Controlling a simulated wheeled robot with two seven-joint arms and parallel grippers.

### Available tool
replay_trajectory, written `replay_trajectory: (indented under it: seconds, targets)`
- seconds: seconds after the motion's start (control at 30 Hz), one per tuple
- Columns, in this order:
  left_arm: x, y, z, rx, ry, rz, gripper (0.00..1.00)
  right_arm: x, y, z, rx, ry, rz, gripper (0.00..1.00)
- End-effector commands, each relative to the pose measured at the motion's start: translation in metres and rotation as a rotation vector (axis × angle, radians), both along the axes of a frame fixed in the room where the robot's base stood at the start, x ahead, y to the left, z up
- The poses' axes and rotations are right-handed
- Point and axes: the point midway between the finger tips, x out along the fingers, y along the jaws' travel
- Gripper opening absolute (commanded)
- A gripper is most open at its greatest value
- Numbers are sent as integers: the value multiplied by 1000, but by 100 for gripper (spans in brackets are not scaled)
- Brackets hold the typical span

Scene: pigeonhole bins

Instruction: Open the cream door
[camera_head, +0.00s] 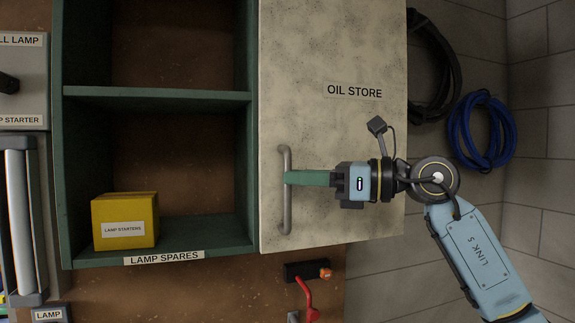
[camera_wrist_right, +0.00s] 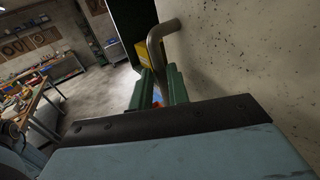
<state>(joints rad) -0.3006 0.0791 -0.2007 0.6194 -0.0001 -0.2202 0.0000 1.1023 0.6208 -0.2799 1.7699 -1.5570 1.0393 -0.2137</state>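The cream door (camera_head: 330,50), marked OIL STORE, hangs at the right of the green shelf unit and looks shut or nearly so. Its grey upright bar handle (camera_head: 287,215) is near the door's left edge. My right gripper (camera_head: 290,178) reaches in from the right across the door, with its green fingers at the middle of the handle. In the right wrist view the handle (camera_wrist_right: 160,38) runs between the two fingers (camera_wrist_right: 159,85), which look closed on it. The fingertips are partly hidden behind the bar in the head view. My left gripper is not in view.
The green shelf unit (camera_head: 160,96) holds a yellow LAMP STARTERS box (camera_head: 125,215). A blue cable coil (camera_head: 482,130) and a black hose (camera_head: 437,75) hang on the wall right of the door. A red-handled thing (camera_head: 308,300) is below the door.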

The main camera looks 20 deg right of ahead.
Motion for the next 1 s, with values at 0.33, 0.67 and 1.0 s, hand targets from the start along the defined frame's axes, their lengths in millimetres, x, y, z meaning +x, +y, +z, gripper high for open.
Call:
replay_trajectory:
  seconds: [0.33, 0.67, 1.0]
  targets:
    - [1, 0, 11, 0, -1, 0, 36, 15, 23, 0, 0, 0, 0, 17]
    - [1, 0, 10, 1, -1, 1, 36, 15, 23, -1, 1, 0, 0, 3]
    - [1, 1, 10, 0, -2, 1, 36, 13, 22, -1, 1, -1, 1, 0]
